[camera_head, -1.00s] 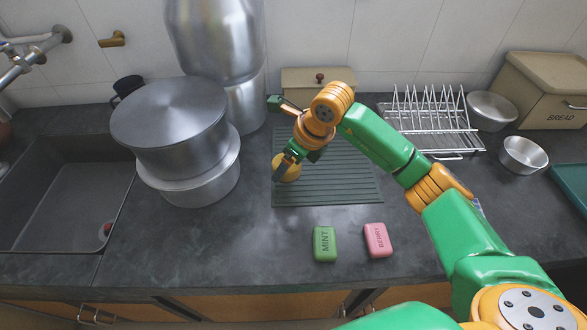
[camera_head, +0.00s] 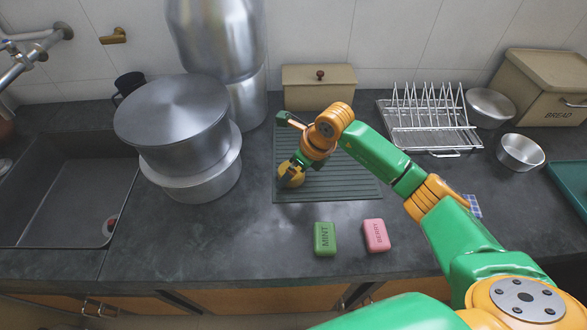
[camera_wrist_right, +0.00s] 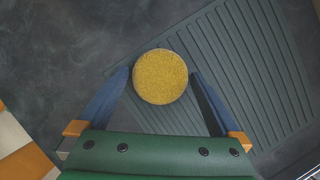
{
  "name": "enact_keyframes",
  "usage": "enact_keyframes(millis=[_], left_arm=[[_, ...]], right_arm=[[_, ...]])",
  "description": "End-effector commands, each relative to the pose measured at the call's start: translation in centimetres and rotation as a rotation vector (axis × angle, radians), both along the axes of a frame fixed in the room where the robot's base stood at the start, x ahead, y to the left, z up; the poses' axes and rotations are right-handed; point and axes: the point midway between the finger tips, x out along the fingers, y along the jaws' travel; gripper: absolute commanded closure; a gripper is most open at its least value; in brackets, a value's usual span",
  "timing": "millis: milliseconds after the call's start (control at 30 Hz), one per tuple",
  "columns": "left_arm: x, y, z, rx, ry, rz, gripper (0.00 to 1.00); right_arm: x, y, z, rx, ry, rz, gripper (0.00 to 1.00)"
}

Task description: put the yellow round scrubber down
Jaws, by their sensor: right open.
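The yellow round scrubber (camera_head: 293,177) is at the left part of the grey-green ribbed mat (camera_head: 345,186). My right gripper (camera_head: 287,172) is over it. In the right wrist view the scrubber (camera_wrist_right: 160,76) shows as a yellow disc between the tips of my blue fingers (camera_wrist_right: 160,80). The fingers are spread, with a small gap visible beside the disc, so the gripper is open. The scrubber appears to rest on the mat, near its plain border, but its underside is hidden. My left gripper is not in view.
Large stacked steel pots (camera_head: 175,125) stand left of the mat. A green MINT bar (camera_head: 325,238) and a pink BERRY bar (camera_head: 376,235) lie in front. A wire rack (camera_head: 430,125) and steel bowls (camera_head: 521,151) are right. A lidded beige box (camera_head: 318,86) stands behind.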

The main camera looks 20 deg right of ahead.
Motion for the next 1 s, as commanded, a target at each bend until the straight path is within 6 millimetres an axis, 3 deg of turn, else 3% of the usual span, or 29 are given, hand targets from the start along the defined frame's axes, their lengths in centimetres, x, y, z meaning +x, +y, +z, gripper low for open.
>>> enact_keyframes(millis=[400, 500, 1000], left_arm=[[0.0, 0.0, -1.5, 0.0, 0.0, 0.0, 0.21], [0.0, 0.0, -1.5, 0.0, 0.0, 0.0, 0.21], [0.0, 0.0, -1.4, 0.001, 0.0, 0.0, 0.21]], right_arm=[[-3.0, -2.4, 8.7, -0.002, -0.006, -0.001, 0.0], [-3.4, -2.7, 10.1, 0.0, -0.004, -0.001, 0.0], [-3.7, -2.8, 10.8, 0.0, -0.001, 0.0, 0.0]])
